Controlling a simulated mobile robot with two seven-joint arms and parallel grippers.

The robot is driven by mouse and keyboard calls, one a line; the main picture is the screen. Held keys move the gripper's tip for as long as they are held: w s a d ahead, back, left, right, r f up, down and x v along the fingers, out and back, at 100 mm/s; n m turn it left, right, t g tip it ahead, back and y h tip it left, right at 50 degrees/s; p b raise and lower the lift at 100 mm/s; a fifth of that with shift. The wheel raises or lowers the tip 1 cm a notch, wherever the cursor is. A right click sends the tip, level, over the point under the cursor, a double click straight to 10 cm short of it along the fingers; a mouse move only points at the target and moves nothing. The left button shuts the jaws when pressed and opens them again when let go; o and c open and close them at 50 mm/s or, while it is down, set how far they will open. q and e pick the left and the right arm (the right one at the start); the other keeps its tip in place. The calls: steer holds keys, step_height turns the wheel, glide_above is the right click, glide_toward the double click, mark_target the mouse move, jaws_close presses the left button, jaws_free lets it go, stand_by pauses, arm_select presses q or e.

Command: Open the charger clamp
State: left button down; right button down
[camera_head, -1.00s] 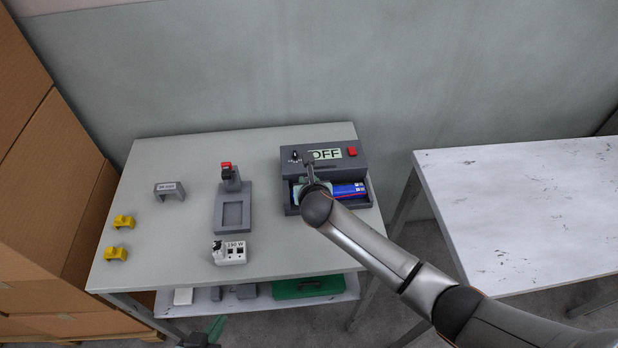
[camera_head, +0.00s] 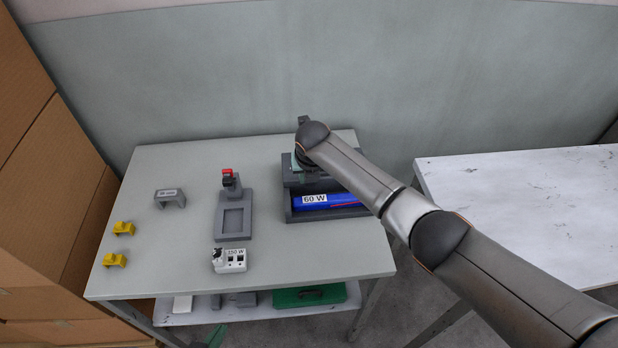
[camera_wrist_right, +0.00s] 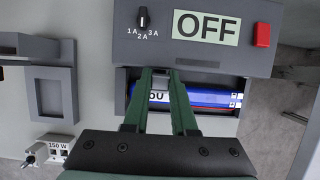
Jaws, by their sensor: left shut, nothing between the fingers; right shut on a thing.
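The grey charger (camera_head: 287,205) stands at the back right of the table. Its front panel shows in the right wrist view (camera_wrist_right: 155,50). A blue battery (camera_head: 335,201) marked 60 W lies in its bay. A dark grey bar, seemingly the charger clamp (camera_wrist_right: 215,77), runs between panel and battery. My right gripper (camera_wrist_right: 162,72) is shut at this bar, its green fingers spread with a gap between them; the exact contact is hidden. In the head view my right arm covers the panel. My left gripper (camera_head: 215,336) is partly in view at the bottom edge, below the table, empty.
The panel has a dial (camera_wrist_right: 143,18), an OFF display (camera_wrist_right: 207,27) and a red button (camera_wrist_right: 262,35). Left of the charger are a grey fixture (camera_head: 233,220), a white 150 W block (camera_head: 230,260), a grey bracket (camera_head: 170,196) and yellow brackets (camera_head: 123,228). A second table (camera_head: 540,190) stands right.

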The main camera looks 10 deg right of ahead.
stand_by(0.4)
steer(key=c, duration=0.7)
jaws_free()
steer(key=v, duration=1.2)
steer(key=shift+s+r, duration=0.1)
steer(key=shift+r, duration=0.15)
steer(key=shift+c, duration=0.2)
